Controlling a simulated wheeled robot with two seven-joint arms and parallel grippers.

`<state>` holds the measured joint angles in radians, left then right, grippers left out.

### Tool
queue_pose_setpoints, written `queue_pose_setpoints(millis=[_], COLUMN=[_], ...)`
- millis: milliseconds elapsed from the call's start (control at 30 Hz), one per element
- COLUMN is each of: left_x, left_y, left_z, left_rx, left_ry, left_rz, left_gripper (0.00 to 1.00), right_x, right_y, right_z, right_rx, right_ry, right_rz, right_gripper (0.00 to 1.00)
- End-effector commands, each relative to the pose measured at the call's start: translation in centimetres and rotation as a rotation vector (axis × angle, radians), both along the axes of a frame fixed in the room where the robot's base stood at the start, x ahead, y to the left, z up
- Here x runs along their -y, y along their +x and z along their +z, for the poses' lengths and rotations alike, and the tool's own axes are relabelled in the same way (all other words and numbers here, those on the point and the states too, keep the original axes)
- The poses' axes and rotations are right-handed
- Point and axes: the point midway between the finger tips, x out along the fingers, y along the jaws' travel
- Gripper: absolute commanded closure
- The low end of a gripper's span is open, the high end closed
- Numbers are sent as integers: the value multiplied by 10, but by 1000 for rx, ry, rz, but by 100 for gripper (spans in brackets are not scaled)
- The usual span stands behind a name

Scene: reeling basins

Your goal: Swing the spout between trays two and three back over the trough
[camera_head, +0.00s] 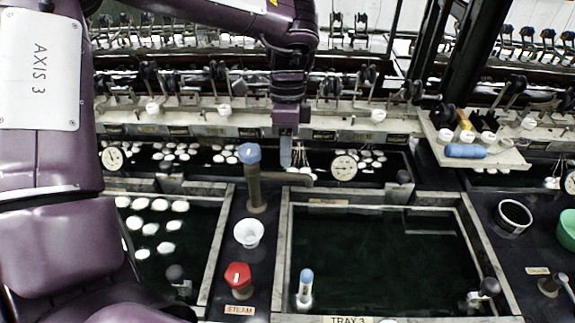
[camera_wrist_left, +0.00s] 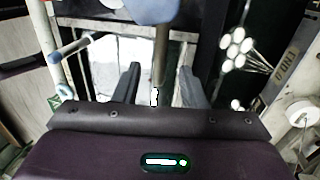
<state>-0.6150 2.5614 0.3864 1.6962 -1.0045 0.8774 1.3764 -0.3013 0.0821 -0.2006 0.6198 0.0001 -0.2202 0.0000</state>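The spout is a brass upright pipe (camera_head: 256,188) with a blue knob (camera_head: 250,153), standing on the dark strip between tray two (camera_head: 222,220) and tray three (camera_head: 283,262). Its horizontal arm (camera_head: 290,179) points right, along the far rim of tray three in the head view. The trough (camera_head: 225,172) runs behind the trays. My left gripper (camera_head: 286,164) points down at the spout arm, right of the knob. In the left wrist view my left gripper (camera_wrist_left: 160,74) has its fingers apart, with the pipe (camera_wrist_left: 158,60) showing between them. Contact cannot be told. My right gripper is not in view.
A dial thermometer (camera_head: 343,167) stands at the trough, right of my gripper. A shelf (camera_head: 480,150) with a blue-handled tool is farther right.

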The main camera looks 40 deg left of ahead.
Motion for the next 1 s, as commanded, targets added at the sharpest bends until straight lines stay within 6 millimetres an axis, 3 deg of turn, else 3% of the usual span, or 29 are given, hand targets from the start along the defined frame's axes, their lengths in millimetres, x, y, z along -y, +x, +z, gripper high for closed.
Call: queue_pose_setpoints(millis=[100,300,633,933,1000], left_x=[2,4,5,5,5], left_y=[-5,-8,-8,-8,-8], left_z=[-20,-42,-48,-47,-47], left_rx=[-4,-2,1,1,1], left_ry=[1,-2,-2,-2,-2], left_rz=[-1,-1,1,0,0], left_gripper=[62,62,62,99,100], right_x=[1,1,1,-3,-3], right_y=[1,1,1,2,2], right_z=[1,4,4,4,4], right_rx=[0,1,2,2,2], right_ry=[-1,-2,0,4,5], right_rz=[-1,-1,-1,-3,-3], right_gripper=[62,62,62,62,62])
